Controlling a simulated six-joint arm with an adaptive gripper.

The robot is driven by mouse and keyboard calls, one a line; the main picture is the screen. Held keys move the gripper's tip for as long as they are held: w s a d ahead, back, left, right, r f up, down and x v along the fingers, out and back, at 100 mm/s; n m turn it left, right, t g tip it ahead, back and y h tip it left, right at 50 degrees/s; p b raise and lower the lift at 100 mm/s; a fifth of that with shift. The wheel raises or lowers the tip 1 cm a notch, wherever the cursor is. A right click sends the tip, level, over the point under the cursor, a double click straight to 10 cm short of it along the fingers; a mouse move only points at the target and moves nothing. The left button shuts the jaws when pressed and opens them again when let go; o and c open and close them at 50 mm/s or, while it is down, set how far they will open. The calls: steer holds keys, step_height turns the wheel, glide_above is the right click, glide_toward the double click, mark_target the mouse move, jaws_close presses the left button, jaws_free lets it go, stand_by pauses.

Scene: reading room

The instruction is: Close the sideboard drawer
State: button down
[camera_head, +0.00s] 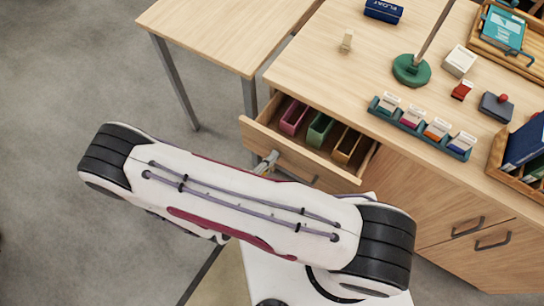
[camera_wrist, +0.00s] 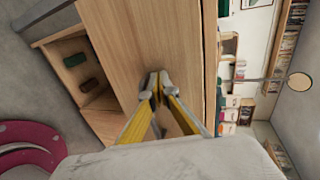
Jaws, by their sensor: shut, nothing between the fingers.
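The sideboard drawer (camera_head: 255,133) stands pulled out of the sideboard (camera_head: 400,190) in the head view. It holds a pink box (camera_head: 293,117), a green box (camera_head: 320,130) and a yellow-brown box (camera_head: 347,146). My gripper (camera_head: 268,160) is at the outer side of the drawer front, and my arm hides part of that front. In the wrist view my gripper (camera_wrist: 158,88) is shut and empty, its fingertips together close to a broad wooden panel (camera_wrist: 130,40). I cannot tell whether the tips touch it.
A wooden table (camera_head: 220,35) stands left of the sideboard. On the sideboard top are a green lamp base (camera_head: 411,70), a teal card holder (camera_head: 405,125) and a blue box (camera_head: 384,11). Cabinet doors with dark handles (camera_head: 468,227) are lower right. Open floor (camera_head: 60,80) lies left.

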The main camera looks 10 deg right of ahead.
mark_target(278, 146)
steer(key=shift+w+d, duration=0.1)
steer(key=shift+w+d, duration=5.5)
steer(key=shift+s+a, duration=0.1)
steer(key=shift+s+a, duration=1.45)
steer(key=shift+a, duration=0.05)
steer(key=shift+v, duration=4.8)
steer(key=shift+r, duration=0.15)
